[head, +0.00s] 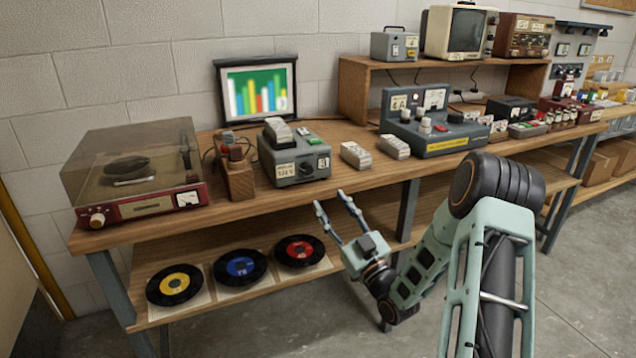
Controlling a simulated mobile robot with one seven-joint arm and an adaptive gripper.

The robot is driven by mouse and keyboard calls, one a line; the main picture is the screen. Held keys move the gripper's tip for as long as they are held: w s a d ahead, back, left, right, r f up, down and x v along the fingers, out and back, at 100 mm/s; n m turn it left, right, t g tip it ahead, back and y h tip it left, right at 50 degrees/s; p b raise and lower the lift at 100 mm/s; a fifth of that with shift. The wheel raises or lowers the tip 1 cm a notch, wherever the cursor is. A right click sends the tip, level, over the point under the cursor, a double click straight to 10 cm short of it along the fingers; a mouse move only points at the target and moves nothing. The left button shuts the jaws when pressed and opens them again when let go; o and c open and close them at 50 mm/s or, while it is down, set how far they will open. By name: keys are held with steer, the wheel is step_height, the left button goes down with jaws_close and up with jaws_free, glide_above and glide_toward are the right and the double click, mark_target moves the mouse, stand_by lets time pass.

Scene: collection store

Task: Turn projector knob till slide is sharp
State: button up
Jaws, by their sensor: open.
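A grey slide projector (294,157) stands on the bench, left of the middle, with a label and a dark knob (306,168) on its front. A black-framed screen (257,92) behind it shows a picture of coloured bars on white and green, somewhat blurred. My gripper (329,204) is open and empty in front of the bench edge, to the right of and below the projector. Its two fingers point up and toward the bench and touch nothing that I can see.
A record player (138,170) with a tinted lid is at the left, a wooden holder (236,176) beside the projector. Two pale blocks (356,155) and a grey console (432,130) are to the right. Several records (240,267) lie on the lower shelf. The floor in front is clear.

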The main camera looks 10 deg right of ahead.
mark_target(308, 171)
steer(key=x, duration=1)
steer(key=shift+w+a+r, duration=0.15)
steer(key=shift+w, duration=0.05)
steer(key=shift+c, duration=0.3)
jaws_close()
steer(key=m+b, duration=0.1)
steer(key=m+h+b, duration=0.1)
steer(key=shift+a+f+m+t+b, duration=0.1)
steer(key=shift+f+m+t+b, duration=0.15)
steer(key=shift+m+t+b, duration=0.05)
steer(key=shift+r+m+t+h+b, duration=0.2)
steer(key=shift+m+h, duration=0.3)
steer(key=shift+m, duration=0.35)
steer(key=shift+m+t+h+b, duration=0.1)
steer(key=shift+m+h+b, duration=0.15)
steer(key=shift+m+h, duration=0.45)
steer(key=shift+o, duration=0.3)
jaws_free()
